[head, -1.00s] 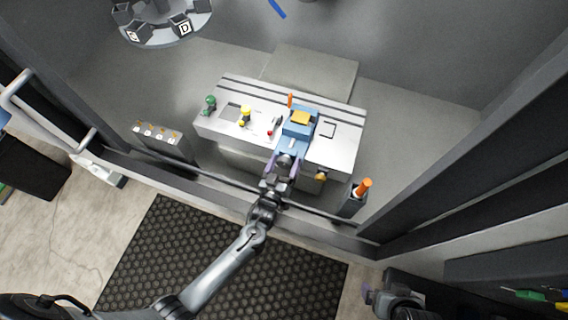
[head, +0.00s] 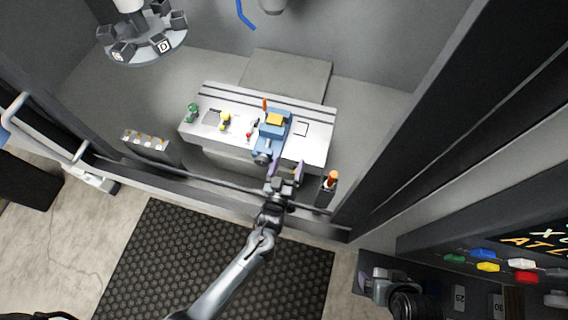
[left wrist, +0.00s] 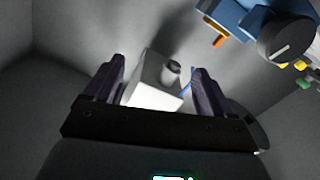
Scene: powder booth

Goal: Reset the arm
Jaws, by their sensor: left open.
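My left gripper (head: 285,172) is open at the front edge of the white workbench (head: 316,152) in the head view. Its two dark purple fingers stand apart, and I see nothing held between them. A blue device (head: 272,130) with a yellow top and an orange lever stands on the bench just behind the left finger. In the left wrist view the fingers are spread (left wrist: 158,90), and part of the blue device (left wrist: 238,14) shows at the upper right with a dark round knob.
A green item (head: 192,113) and a yellow item (head: 225,121) stand on the bench's left. An orange-topped holder (head: 329,190) stands right of the gripper. A box with several knobs (head: 146,146) is at left. A rail crosses the booth's front opening.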

